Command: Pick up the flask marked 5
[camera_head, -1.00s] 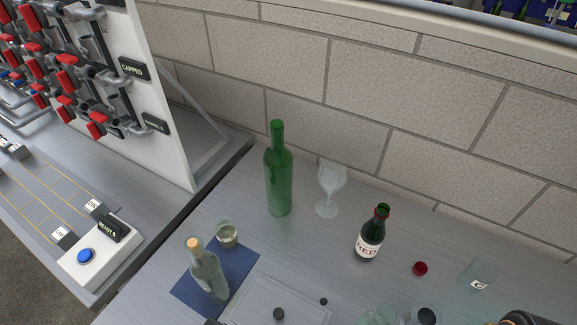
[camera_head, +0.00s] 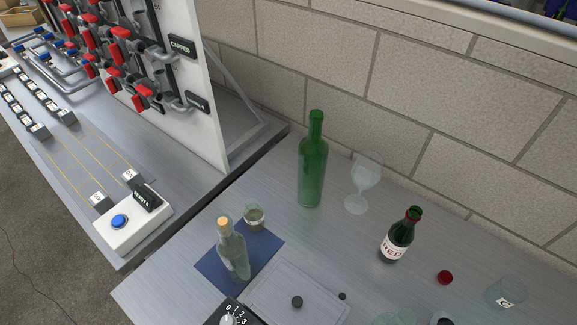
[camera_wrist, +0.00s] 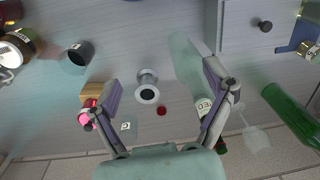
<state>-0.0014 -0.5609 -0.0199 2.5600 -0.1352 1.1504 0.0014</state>
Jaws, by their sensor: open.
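No flask with a readable 5 shows. A clear glass vessel (camera_head: 505,293) at the lower right of the head view bears a small white tag whose mark I cannot read surely; it looks like a G. It seems to show again in the wrist view (camera_wrist: 128,130). A pale green glass piece (camera_head: 396,318) is cut off at the bottom of the head view. A long pale glass shape (camera_wrist: 184,55) lies near the right finger in the wrist view; its mark is not visible. My gripper (camera_wrist: 161,85) is open and empty, its fingers spread above the bench. The head view does not show it.
A corked clear bottle (camera_head: 233,255) stands on a blue mat (camera_head: 209,273). A metal spool-shaped piece (camera_wrist: 147,79) appears between my fingers.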

